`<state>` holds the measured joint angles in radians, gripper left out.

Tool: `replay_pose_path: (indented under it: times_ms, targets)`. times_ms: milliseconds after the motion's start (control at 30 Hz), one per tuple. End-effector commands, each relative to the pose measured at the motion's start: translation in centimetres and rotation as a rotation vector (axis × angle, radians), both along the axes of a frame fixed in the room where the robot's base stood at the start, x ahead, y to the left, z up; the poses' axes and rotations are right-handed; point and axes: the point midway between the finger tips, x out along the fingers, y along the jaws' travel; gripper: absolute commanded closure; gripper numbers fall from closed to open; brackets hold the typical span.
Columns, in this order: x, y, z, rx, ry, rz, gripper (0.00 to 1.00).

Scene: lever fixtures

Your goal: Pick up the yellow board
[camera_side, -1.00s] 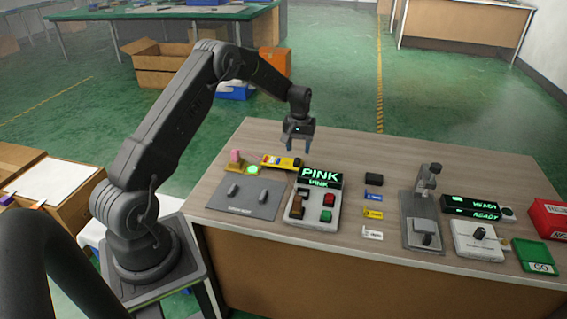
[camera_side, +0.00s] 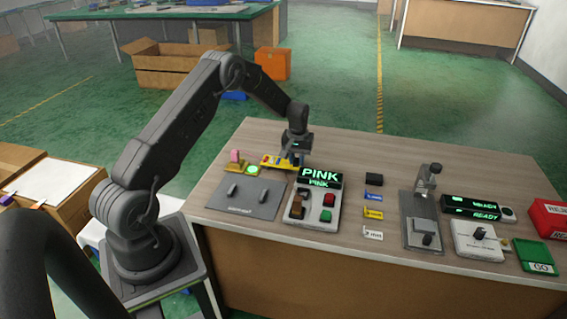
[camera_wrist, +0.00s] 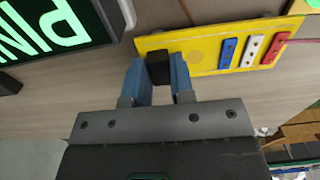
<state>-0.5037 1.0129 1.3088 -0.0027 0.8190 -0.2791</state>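The yellow board (camera_side: 268,161) lies on the table behind the grey mat. In the wrist view the yellow board (camera_wrist: 204,51) carries a blue, a white and a red strip and a black block (camera_wrist: 158,68) near its left end. My gripper (camera_side: 295,159) is down at the board's right end in the side view. In the wrist view my gripper (camera_wrist: 159,75) has its two blue fingers apart, one on each side of the black block. They look very close to it; contact cannot be made out. The side view partly hides the block.
A pink piece on a stand and a green lit button (camera_side: 253,170) are at the left. The grey mat (camera_side: 243,203) lies in front.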

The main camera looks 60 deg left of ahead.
Motion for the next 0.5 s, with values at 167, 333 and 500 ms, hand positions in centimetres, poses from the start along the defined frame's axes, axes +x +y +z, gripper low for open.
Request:
replay_pose_path:
  times_ms: [167,333,500]
  targets:
    - [0.0,0.0,0.02,0.0,0.0,0.0,0.95]
    - [0.01,0.0,0.04,0.0,0.0,0.0,1.0]
    - [0.02,0.01,0.13,0.001,-0.001,0.0,1.0]
